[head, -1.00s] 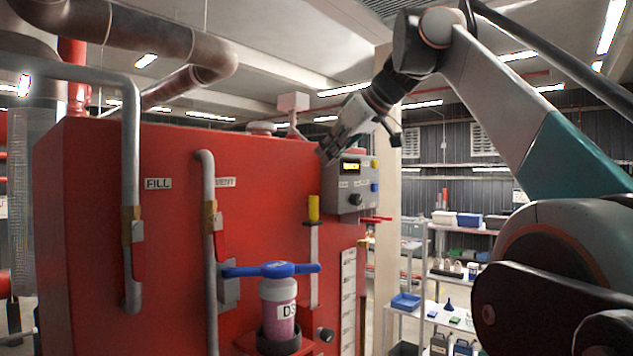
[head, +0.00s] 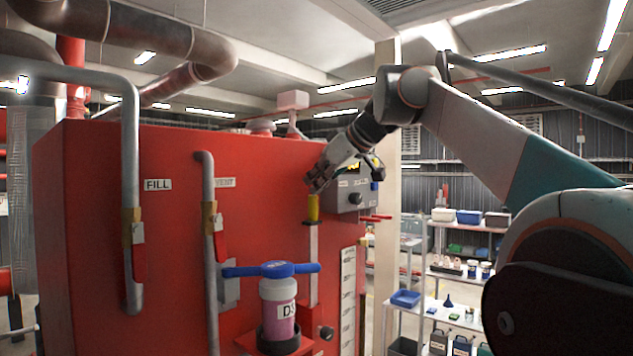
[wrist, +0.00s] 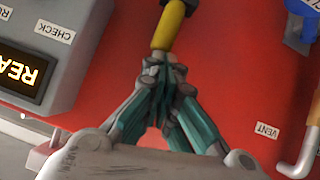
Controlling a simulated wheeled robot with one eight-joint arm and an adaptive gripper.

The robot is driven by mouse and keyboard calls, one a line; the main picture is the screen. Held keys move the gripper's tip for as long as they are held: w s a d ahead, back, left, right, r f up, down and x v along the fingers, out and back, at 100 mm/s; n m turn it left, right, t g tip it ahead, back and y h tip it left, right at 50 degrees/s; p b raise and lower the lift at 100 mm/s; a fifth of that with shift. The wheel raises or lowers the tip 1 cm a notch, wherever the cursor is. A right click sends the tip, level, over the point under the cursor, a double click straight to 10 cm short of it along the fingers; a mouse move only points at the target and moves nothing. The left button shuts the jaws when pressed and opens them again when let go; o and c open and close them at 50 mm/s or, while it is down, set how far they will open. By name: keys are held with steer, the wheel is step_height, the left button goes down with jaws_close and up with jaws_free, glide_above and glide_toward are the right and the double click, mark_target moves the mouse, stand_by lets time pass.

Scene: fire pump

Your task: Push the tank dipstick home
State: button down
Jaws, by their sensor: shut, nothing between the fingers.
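The tank dipstick's yellow handle (head: 313,207) stands upright on the front of the red tank (head: 100,230), above a pale vertical tube. My gripper (head: 315,182) is shut and empty, just above the top of the yellow handle, pointing down at it. In the wrist view my gripper's fingertips (wrist: 165,68) meet close to the end of the yellow handle (wrist: 165,35). Whether they touch it I cannot tell. The dipstick's rod is hidden inside the tube.
A grey control box (head: 352,190) with a lit display sits right beside my gripper. Pipes labelled FILL and VENT run down the tank front. Shelves (head: 460,270) stand at the right.

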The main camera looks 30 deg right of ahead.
steer(key=shift+f, duration=0.1)
steer(key=b, duration=1)
glide_above(312, 287)
steer(key=s, duration=0.2)
step_height(312, 287, down, 20)
steer(key=shift+d+f, duration=0.15)
steer(key=shift+f, duration=0.05)
steer(key=shift+w+p, duration=0.1)
steer(key=shift+p, duration=0.2)
